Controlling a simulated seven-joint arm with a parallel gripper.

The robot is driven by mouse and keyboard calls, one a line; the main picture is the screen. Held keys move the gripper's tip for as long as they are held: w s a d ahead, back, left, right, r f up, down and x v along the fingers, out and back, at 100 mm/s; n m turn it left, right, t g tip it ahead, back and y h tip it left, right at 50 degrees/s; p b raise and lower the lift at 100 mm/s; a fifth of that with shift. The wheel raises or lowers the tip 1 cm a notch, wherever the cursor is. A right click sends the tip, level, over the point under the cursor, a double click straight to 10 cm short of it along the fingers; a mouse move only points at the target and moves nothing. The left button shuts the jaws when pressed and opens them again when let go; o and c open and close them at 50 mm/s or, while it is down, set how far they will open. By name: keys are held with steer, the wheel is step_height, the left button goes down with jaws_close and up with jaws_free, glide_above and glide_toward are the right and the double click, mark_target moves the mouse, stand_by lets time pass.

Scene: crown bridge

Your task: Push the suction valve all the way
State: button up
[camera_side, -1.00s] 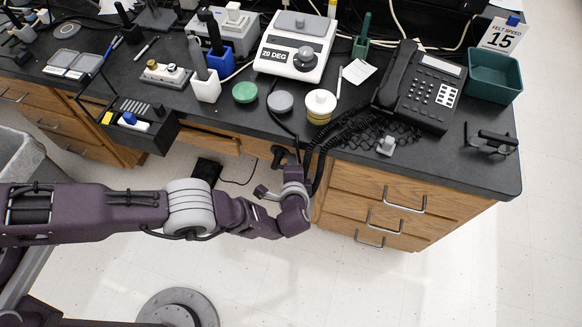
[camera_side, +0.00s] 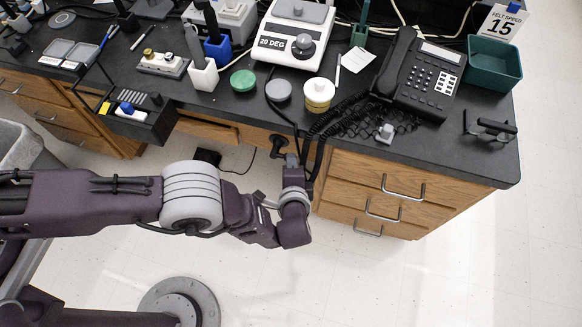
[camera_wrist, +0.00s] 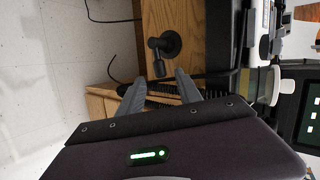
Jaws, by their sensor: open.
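The likely suction valve is a black round fitting with a stubby lever (camera_wrist: 163,45), mounted on the wooden panel under the counter. It also shows in the side view as a dark knob shape (camera_side: 279,146) just below the counter edge. My gripper (camera_wrist: 160,79) is open and empty in the wrist view, its two grey fingers apart and pointing toward the panel. The lever's end lies just beyond the fingertips in the picture; a gap seems to remain, but depth is hard to judge. In the side view my gripper (camera_side: 291,163) is below the counter edge, partly hidden by my wrist.
Black cords (camera_side: 314,150) hang over the edge beside my gripper. A drawer cabinet (camera_side: 370,195) stands to the right and a black holder (camera_side: 140,122) hangs at the left. The phone (camera_side: 425,75) and jars crowd the countertop. Open floor lies below.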

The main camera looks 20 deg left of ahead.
steer(key=s+a+f+n+g+h, duration=0.2)
steer(key=s+a+f+n+g, duration=0.4)
steer(key=s+a+f+g, duration=0.3)
steer(key=s+d+n+g+h, duration=0.4)
steer(key=s+n+h, duration=0.1)
steer(key=n+h, duration=0.15)
steer(key=w+d+r+n+t+h, duration=0.2)
steer(key=w+r+n+h, duration=0.3)
steer(key=r+n+h, duration=0.15)
steer(key=w+a+r+n+t+h, duration=0.2)
steer(key=w+a+r+n+t, duration=0.45)
steer(key=w+n+t, duration=0.35)
steer(key=m+g, duration=0.1)
glide_toward(280, 158)
steer(key=r+x, duration=0.1)
steer(key=x, duration=0.3)
steer(key=shift+w+d+f, duration=0.2)
steer(key=shift+d+f, duration=0.15)
steer(key=shift+f, duration=0.15)
steer(key=x, duration=0.7)
steer(key=shift+f, duration=0.1)
steer(key=shift+w, duration=0.1)
jaws_close()
